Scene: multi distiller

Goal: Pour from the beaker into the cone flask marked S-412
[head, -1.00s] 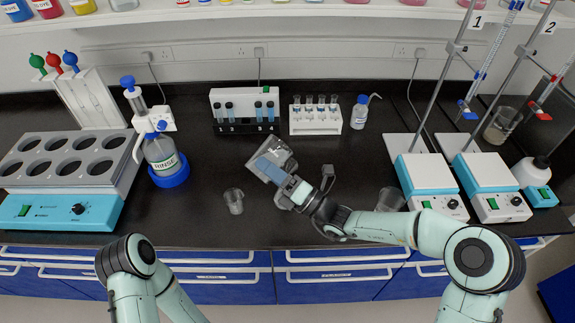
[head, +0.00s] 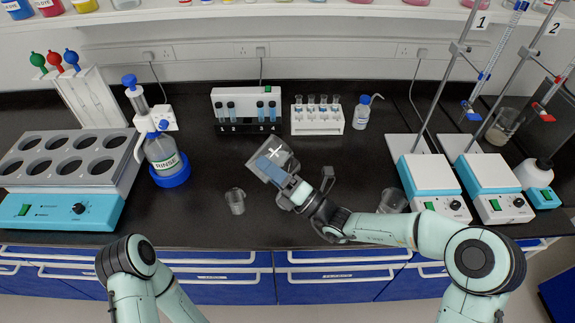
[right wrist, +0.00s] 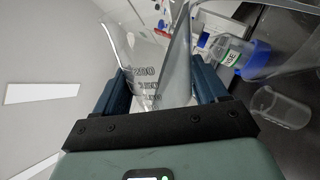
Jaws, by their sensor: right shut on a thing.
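My right gripper (head: 284,184) is shut on a clear glass beaker (head: 258,151) above the middle of the bench. The beaker also shows in the right wrist view (right wrist: 127,48), tilted, with dark volume marks on its wall. A pale cross shape shows through or on the beaker in the head view; I cannot tell what it is. I cannot make out liquid in the beaker. I cannot pick out a cone flask marked S-412; the beaker and gripper hide part of the bench. My left gripper is out of view.
A small empty-looking glass (head: 236,202) stands left of my right gripper. Another glass (head: 391,201) stands behind my right forearm.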

